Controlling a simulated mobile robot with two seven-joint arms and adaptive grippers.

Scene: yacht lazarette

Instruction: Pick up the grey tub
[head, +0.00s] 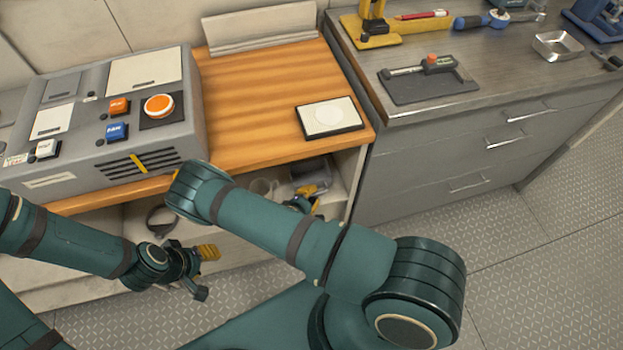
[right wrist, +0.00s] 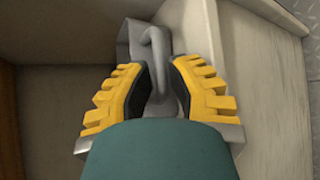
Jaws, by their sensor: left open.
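The grey tub (head: 312,172) sits in the open shelf under the wooden counter, partly hidden by my right arm. In the right wrist view the grey tub (right wrist: 122,46) has a raised grey handle along its middle. In the head view my right gripper (head: 304,198) shows only in part, at the front of the tub. My left gripper (head: 203,270) is open and empty, in front of the shelf at lower left.
The grey console (head: 190,120) and a framed pad (head: 330,118) stand on the counter above. A grey drawer cabinet (head: 440,160) borders the shelf at right.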

